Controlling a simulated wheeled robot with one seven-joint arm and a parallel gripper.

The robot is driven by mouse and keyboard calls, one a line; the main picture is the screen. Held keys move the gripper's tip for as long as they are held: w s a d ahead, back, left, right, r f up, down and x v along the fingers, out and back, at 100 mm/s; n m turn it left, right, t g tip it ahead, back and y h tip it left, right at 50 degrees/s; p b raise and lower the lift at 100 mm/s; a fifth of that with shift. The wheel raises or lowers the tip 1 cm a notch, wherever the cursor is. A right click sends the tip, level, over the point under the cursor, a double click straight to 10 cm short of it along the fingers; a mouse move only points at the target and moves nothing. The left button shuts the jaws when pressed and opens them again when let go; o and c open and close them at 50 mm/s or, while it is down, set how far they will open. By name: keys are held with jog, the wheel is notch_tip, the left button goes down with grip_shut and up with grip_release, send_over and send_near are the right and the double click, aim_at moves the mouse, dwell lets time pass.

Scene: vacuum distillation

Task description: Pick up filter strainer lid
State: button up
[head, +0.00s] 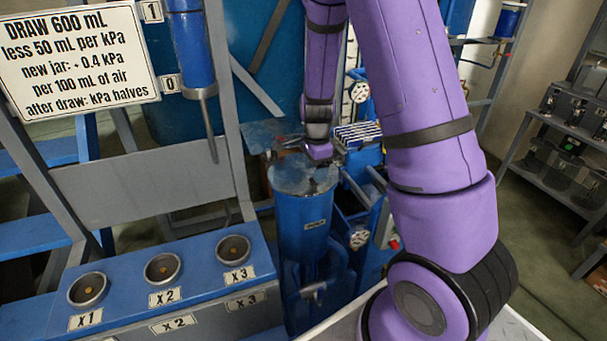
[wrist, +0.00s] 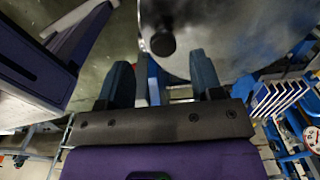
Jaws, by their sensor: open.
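A blue cylindrical vessel (head: 305,225) stands in the middle of the head view, topped by a round grey metal lid (head: 292,182), which looks like the strainer lid. The lid also fills the upper part of the wrist view (wrist: 225,35), with a dark round knob (wrist: 162,42) near its left side. My gripper (head: 318,155) is over the lid's far side in the head view. In the wrist view my gripper (wrist: 162,82) has its two fingers apart, with the knob ahead of the gap between them. Nothing is held. The exact height above the lid cannot be told.
A blue bench with three round sockets (head: 163,268) marked X1, X2 and X3 is at left. A white sign (head: 75,60) hangs above it. A blue rack with pale slats (head: 357,136) and dial gauges (head: 359,92) stand close by the vessel. Shelves (head: 570,150) are at right.

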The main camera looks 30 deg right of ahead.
jog(key=shift+w+a+f, duration=0.1)
jog(key=shift+f, duration=1.05)
jog(key=shift+w+f, duration=0.1)
jog(key=shift+f, duration=1.05)
grip_shut()
